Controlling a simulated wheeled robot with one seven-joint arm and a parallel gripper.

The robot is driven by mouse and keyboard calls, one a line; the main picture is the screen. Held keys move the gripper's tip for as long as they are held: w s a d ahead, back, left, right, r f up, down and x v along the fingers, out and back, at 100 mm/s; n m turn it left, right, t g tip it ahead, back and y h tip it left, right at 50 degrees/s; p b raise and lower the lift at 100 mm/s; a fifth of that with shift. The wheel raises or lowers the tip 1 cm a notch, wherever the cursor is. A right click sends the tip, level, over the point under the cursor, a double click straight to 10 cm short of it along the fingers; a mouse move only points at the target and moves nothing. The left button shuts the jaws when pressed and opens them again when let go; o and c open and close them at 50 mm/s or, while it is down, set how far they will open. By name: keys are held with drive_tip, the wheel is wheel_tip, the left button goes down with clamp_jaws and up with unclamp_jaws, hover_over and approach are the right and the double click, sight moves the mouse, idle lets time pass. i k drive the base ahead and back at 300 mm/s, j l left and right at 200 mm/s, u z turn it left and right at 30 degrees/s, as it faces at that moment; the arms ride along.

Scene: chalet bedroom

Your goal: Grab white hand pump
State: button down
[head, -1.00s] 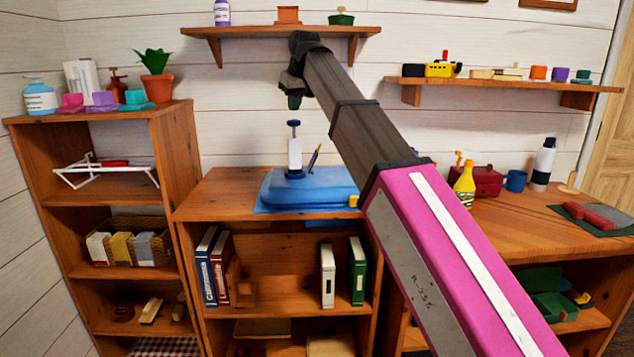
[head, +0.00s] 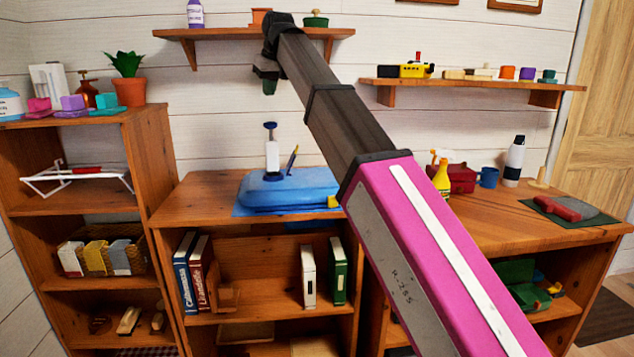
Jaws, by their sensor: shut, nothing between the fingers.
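The white hand pump (head: 272,156), with a dark blue handle on top and a dark blue foot, stands upright on the blue folded item (head: 290,190) on the middle cabinet. My gripper (head: 268,86) is small and dark in the head view, at the end of my raised arm. It is shut and empty. In the picture it appears above the pump, clear of it, in front of the wall below the upper shelf. Its depth relative to the pump is hard to judge.
A dark pen-like stick (head: 292,160) stands close right of the pump. The upper wall shelf (head: 220,34) is near my gripper in the picture. A yellow bottle (head: 441,180) stands on the right cabinet (head: 500,226). A potted plant (head: 129,90) tops the left shelf.

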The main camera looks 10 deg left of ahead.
sight(271, 148)
drive_tip(key=k, duration=1)
